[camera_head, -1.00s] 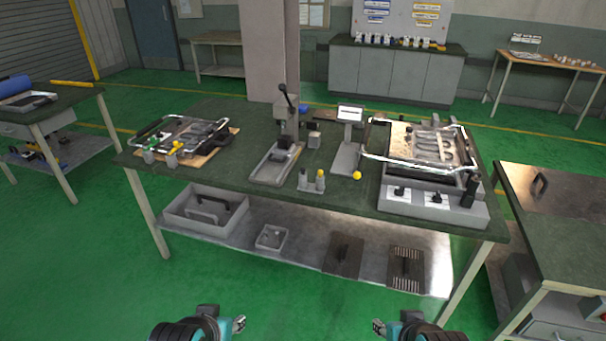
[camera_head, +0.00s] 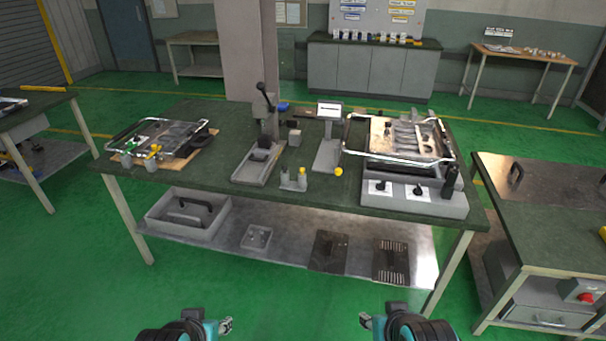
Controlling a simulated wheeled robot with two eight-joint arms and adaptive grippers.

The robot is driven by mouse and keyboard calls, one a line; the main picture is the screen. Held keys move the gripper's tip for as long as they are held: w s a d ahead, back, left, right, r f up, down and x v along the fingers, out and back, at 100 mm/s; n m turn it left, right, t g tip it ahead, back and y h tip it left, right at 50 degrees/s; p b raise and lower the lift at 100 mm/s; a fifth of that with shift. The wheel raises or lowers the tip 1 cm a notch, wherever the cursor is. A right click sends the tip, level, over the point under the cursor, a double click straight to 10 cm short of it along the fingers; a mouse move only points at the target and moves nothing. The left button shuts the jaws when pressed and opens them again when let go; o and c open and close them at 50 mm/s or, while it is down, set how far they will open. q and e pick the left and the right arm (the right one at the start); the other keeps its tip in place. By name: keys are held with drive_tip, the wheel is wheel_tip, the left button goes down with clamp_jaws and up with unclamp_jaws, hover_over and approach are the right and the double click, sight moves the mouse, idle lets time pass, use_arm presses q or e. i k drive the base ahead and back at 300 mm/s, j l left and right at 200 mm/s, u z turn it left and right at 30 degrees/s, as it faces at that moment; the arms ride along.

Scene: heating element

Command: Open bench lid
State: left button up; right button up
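A bench on the right has a dark, shiny metal panel that looks like its lid (camera_head: 548,186). The panel lies flat and closed, with a dark upright handle (camera_head: 516,173) near its left end. My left gripper (camera_head: 228,325) and my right gripper (camera_head: 364,320) are low in the view, over the green floor in front of the main workbench. Both are well apart from the lid and hold nothing visible. Their fingers are too small to tell open from shut.
The main green workbench (camera_head: 215,185) carries a heating device (camera_head: 415,193), a lever press (camera_head: 262,150) and a tray-like fixture (camera_head: 160,140). Its lower shelf (camera_head: 290,238) holds bins and plates. A red button (camera_head: 585,297) sits on the right bench's front. Floor in front is clear.

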sight(413, 145)
drive_tip(key=i+j+z, duration=0.1)
drive_tip(key=i+z, duration=0.2)
drive_tip(key=i+j+z, duration=0.25)
drive_tip(key=i, duration=0.25)
drive_tip(key=i+j+z, duration=0.3)
drive_tip(key=i+l, duration=0.05)
drive_tip(key=l, duration=0.05)
